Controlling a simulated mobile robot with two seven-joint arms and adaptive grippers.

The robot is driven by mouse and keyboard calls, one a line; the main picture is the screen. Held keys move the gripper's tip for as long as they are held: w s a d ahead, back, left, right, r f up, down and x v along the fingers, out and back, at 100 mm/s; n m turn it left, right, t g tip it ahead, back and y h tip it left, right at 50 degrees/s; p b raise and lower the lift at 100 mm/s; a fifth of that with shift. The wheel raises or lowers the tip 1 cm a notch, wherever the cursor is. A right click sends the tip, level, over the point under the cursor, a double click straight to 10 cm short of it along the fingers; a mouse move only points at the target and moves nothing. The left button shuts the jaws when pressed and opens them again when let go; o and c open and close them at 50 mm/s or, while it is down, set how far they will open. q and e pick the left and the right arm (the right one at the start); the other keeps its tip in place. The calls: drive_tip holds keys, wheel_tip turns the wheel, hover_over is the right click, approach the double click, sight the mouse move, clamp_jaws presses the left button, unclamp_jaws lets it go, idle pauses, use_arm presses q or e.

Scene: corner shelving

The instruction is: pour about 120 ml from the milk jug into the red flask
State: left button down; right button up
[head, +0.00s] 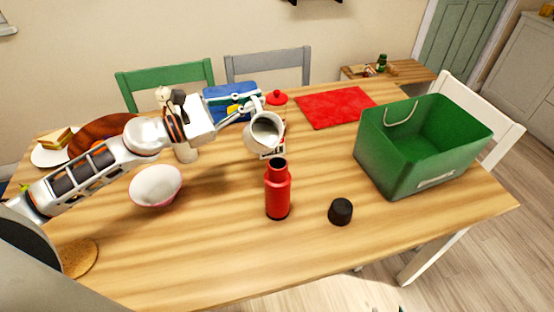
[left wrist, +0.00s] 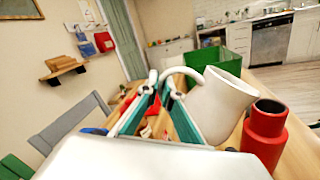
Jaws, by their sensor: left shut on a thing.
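The jug appears held above the table, behind and slightly left of the red flask (head: 277,192). The flask stands upright and uncapped, its dark opening showing. In the left wrist view the jug (left wrist: 220,108) is beside the flask (left wrist: 265,135). No milk stream shows.
A black cap (head: 340,211) lies right of the flask. A green crate (head: 395,168) stands at the right, and a red cloth (head: 335,107) lies at the back. A white-pink bowl (head: 156,187) sits under my left arm. The table's front middle is clear.

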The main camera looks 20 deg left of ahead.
sight(254, 97)
use_arm(q)
drive_tip(key=shift+s+d+r+m, duration=0.2)
drive_tip(key=shift+r+m, duration=0.2)
drive_tip(key=shift+r, duration=0.05)
drive_tip(key=shift+s+d+r+m, duration=0.15)
drive_tip(key=shift+s+r+m, duration=0.05)
drive_tip(key=shift+r+m, duration=0.2)
drive_tip(key=shift+s+d+r+m, duration=0.2)
drive_tip(key=shift+r+m, duration=0.25)
drive_tip(key=shift+m, duration=0.05)
drive_tip(key=shift+s+d+r+m, duration=0.15)
drive_tip(key=shift+s+r+m, duration=0.05)
drive_tip(key=shift+r+m, duration=0.3)
use_arm(e)
drive_tip(key=shift+s+r, duration=0.15)
use_arm(q)
drive_tip(key=shift+r+p, duration=0.1)
drive_tip(key=shift+p, duration=0.2)
drive_tip(key=shift+s+d+r+m+h, duration=0.15)
drive_tip(key=shift+s+d+r+m, duration=0.15)
drive_tip(key=shift+r+m, duration=0.3)
drive_tip(key=shift+s+d+r+m+h, duration=0.15)
drive_tip(key=shift+s+d+r+m, duration=0.15)
drive_tip(key=shift+m, duration=0.4)
use_arm(e)
drive_tip(key=shift+r, duration=0.2)
